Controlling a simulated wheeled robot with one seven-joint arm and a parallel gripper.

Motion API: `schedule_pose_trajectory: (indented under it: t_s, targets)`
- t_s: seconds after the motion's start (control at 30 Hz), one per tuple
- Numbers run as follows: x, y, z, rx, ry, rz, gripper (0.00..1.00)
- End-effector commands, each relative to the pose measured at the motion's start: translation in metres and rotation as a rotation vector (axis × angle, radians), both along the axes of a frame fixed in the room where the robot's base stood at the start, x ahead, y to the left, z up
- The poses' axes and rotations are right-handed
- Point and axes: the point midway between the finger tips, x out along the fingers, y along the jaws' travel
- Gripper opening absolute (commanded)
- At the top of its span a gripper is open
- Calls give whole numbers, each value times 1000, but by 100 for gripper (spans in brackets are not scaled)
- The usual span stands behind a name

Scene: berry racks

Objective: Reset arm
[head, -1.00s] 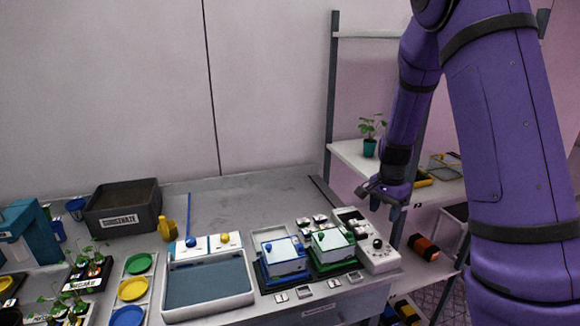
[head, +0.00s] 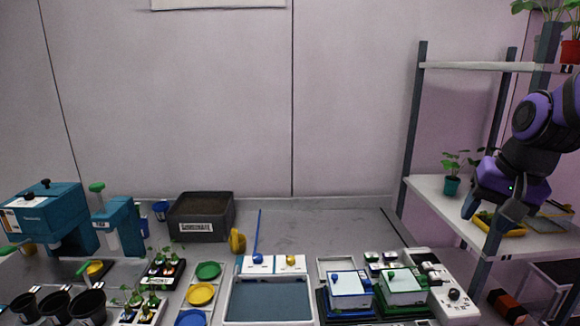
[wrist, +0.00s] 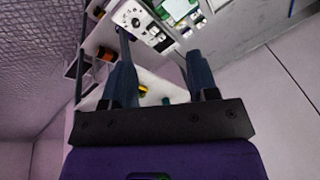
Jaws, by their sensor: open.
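My gripper (head: 488,213) is at the right of the head view, in front of the shelf rack's middle shelf (head: 436,190). Its two dark fingers are spread apart with nothing between them. In the wrist view, my gripper (wrist: 160,80) shows both fingers apart, with the white shelf and a small yellow item (wrist: 143,90) beyond them. My purple arm comes in from the right edge of the head view. A yellow tray (head: 512,230) sits on the shelf just behind the fingers and is partly hidden by them.
A potted seedling (head: 451,186) stands on the middle shelf, left of my gripper. The bench holds a dark soil bin (head: 203,217), a grey-blue tray (head: 268,300), blue and green boxes (head: 349,289) and a white control panel (head: 452,293). The bench's back middle is clear.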

Motion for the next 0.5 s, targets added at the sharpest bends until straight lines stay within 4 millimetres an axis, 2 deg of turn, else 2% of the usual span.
schedule_pose_trajectory:
  t_s: [0.03,0.2,0.5]
  targets:
    - [-13,5,10,-13,-26,39,54]
    - [-51,17,31,-71,-91,167,54]
    - [-114,32,51,-202,-189,356,54]
